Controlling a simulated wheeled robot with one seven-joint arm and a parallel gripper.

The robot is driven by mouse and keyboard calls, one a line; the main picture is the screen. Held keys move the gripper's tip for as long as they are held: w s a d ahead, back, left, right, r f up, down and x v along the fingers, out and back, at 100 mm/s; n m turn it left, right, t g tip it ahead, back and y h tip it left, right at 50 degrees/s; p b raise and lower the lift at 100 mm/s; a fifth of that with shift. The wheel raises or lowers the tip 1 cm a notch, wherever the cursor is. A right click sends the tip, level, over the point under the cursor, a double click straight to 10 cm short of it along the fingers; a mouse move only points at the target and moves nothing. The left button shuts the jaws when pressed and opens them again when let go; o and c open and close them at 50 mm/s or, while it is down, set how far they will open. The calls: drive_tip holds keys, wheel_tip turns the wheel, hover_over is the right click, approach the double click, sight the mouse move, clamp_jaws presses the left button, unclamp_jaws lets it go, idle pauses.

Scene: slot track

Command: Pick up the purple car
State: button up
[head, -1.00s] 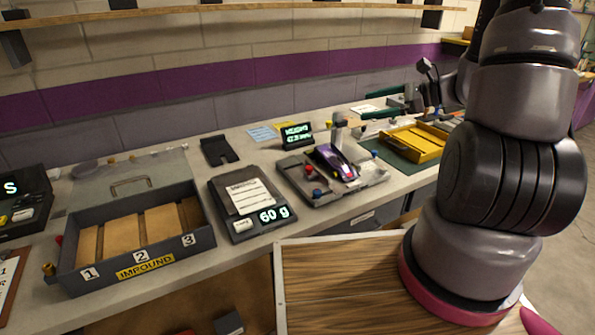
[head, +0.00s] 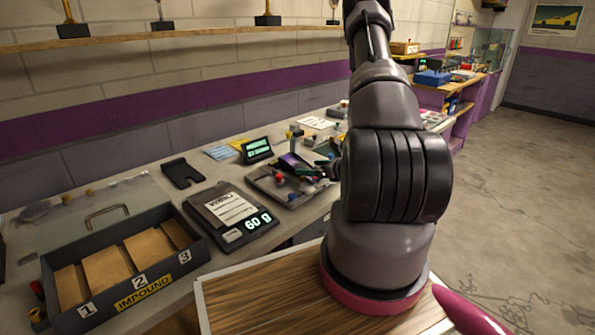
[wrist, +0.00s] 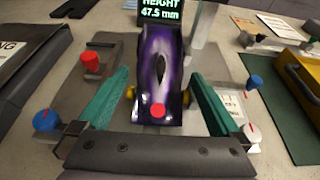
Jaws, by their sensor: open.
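The purple car (wrist: 161,70), with a dark cockpit stripe, a red round spot and yellow wheels, sits on the grey gauge plate (wrist: 213,152). My gripper (wrist: 163,80) is open, with one teal finger on each side of the car. Gaps show between the fingers and the car body, so it is not gripped. In the head view the car (head: 289,160) is partly hidden by my gripper (head: 312,172) and arm. The height display (wrist: 160,10) behind the car reads 47.5 mm.
A grey post (wrist: 200,25) stands just behind the car, to the right. Red, blue and white knobs surround the plate. The yellow tray (wrist: 300,65) is at right. The scale (head: 232,215) reading 60 g and the impound box (head: 125,262) are left.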

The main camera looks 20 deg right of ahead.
sight(298, 166)
drive_tip(key=x, duration=0.5)
drive_tip(key=shift+w+a+f, duration=0.1)
drive_tip(key=shift+w+f, duration=0.05)
drive_tip(key=shift+w, duration=0.2)
drive_tip(key=c, duration=1.5)
